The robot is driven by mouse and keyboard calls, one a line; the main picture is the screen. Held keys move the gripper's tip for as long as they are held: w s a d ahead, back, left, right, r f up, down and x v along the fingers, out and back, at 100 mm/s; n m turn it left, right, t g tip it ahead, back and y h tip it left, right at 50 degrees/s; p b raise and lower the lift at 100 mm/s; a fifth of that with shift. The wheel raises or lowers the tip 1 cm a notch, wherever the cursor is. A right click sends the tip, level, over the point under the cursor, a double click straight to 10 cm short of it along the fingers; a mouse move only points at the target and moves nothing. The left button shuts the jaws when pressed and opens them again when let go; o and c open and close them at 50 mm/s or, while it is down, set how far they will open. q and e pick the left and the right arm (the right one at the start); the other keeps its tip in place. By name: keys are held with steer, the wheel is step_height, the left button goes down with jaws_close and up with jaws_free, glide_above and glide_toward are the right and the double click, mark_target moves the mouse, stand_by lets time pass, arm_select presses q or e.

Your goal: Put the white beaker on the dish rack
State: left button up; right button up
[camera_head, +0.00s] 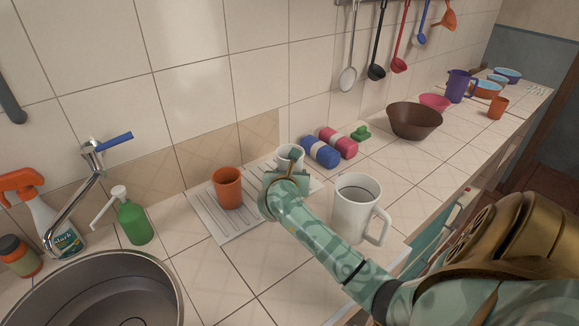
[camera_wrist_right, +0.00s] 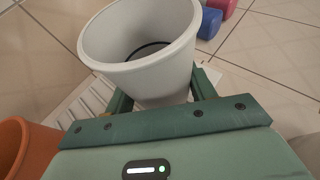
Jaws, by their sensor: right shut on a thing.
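The white beaker (camera_head: 289,153) is upright between the fingers of my right gripper (camera_head: 288,170), partly hidden behind it in the head view. In the wrist view the beaker (camera_wrist_right: 140,50) shows its open rim, with a green finger on each side, and the gripper (camera_wrist_right: 163,92) is shut on it. The dish rack (camera_head: 208,218) is a pale ribbed tray on the counter. The beaker is at the rack's far right part; I cannot tell whether it touches the rack. My left gripper is not in view.
An orange cup (camera_head: 228,187) stands on the rack, left of my gripper. A large white mug (camera_head: 355,210) stands right of the rack. Blue (camera_head: 320,152) and red (camera_head: 339,142) rolls lie behind. A sink (camera_head: 95,290) and green soap bottle (camera_head: 133,220) are at left.

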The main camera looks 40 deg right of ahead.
steer(key=shift+w+d+f+b, duration=0.1)
steer(key=shift+d+f+b, duration=0.15)
steer(key=shift+f, duration=0.75)
steer(key=shift+w+d+f+b, duration=0.1)
steer(key=shift+f+b, duration=0.15)
steer(key=shift+f, duration=0.7)
steer(key=shift+f, duration=0.2)
steer(key=o, duration=1.3)
steer(key=shift+c, duration=0.2)
steer(key=shift+r, duration=0.3)
steer(key=shift+s+a+r, duration=0.1)
steer(key=shift+s+a, duration=0.15)
steer(key=shift+a, duration=0.05)
steer(key=p+v, duration=0.2)
steer(key=v, duration=0.9)
steer(key=shift+a+p, duration=0.1)
steer(key=shift+p, duration=0.2)
